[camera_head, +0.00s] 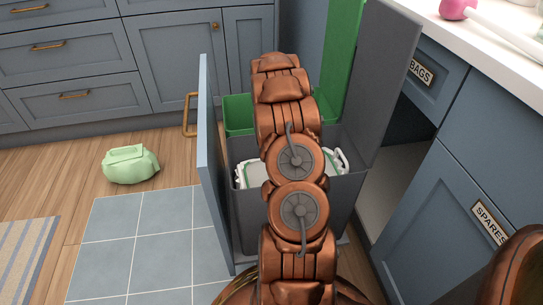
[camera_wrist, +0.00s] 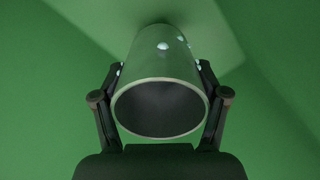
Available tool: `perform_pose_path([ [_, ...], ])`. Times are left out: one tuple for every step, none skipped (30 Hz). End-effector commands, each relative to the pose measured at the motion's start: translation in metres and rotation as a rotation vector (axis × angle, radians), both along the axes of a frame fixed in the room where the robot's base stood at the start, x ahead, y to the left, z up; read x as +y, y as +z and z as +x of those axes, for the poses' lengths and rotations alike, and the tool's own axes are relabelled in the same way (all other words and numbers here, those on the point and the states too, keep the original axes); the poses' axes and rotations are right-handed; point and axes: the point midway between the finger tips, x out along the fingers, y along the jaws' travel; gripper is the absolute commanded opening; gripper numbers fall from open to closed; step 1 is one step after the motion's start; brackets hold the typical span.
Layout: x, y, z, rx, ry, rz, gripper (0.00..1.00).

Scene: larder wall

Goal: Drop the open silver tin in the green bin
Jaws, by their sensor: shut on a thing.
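The open tin (camera_wrist: 162,60) is in the wrist view, its round dark mouth facing the camera; its silver side looks greenish. My gripper (camera_wrist: 160,67) is shut on it, one finger on each side. Green walls surround the tin and the fingers in the wrist view. The green bin (camera_head: 237,114) stands at the back of the pull-out in the head view, its green lid (camera_head: 342,45) raised. My arm reaches over it and hides my gripper and the tin there.
A grey bin (camera_head: 340,200) with a white liner (camera_head: 247,174) stands in front of the green one, its grey lid (camera_head: 383,75) up. The pull-out's blue front (camera_head: 211,165) is on the left. A tied pale green bag (camera_head: 130,165) lies on the floor. A counter (camera_head: 480,30) is at right.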

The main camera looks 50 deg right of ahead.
Motion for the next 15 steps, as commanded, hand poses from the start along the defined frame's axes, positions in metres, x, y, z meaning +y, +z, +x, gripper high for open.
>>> perform_pose_path([
  [0.0002,-0.0006,0.0001,0.0,0.0,0.0,0.29],
  [0.0002,-0.0013,0.0001,0.0,0.0,0.001,0.29],
  [0.0002,-0.0022,0.0001,0.0,0.0,0.0,0.29],
  [0.0002,-0.0029,0.0001,0.0,0.0,0.001,0.29],
  [0.0002,-0.0035,0.0,0.0,0.0,0.001,0.29],
  [0.0002,-0.0043,0.0001,0.0,-0.001,0.001,0.29],
  [0.0002,-0.0049,0.0,0.0,-0.001,0.001,0.29],
  [0.0002,-0.0054,0.0,-0.001,-0.001,0.001,0.29],
  [0.0001,-0.0055,-0.0001,-0.001,-0.001,0.0,0.29],
  [0.0,-0.0055,0.0,-0.001,-0.001,0.0,0.29],
  [0.0,-0.0056,0.0,-0.001,-0.001,0.0,0.75],
  [0.0001,-0.0056,-0.0001,0.0,-0.001,0.0,0.79],
  [0.0001,-0.0056,-0.0001,0.0,-0.001,0.0,0.83],
  [0.0001,-0.0056,-0.0001,0.0,-0.001,0.001,0.86],
  [0.0001,-0.0057,-0.0001,0.0,-0.001,0.001,0.9],
])
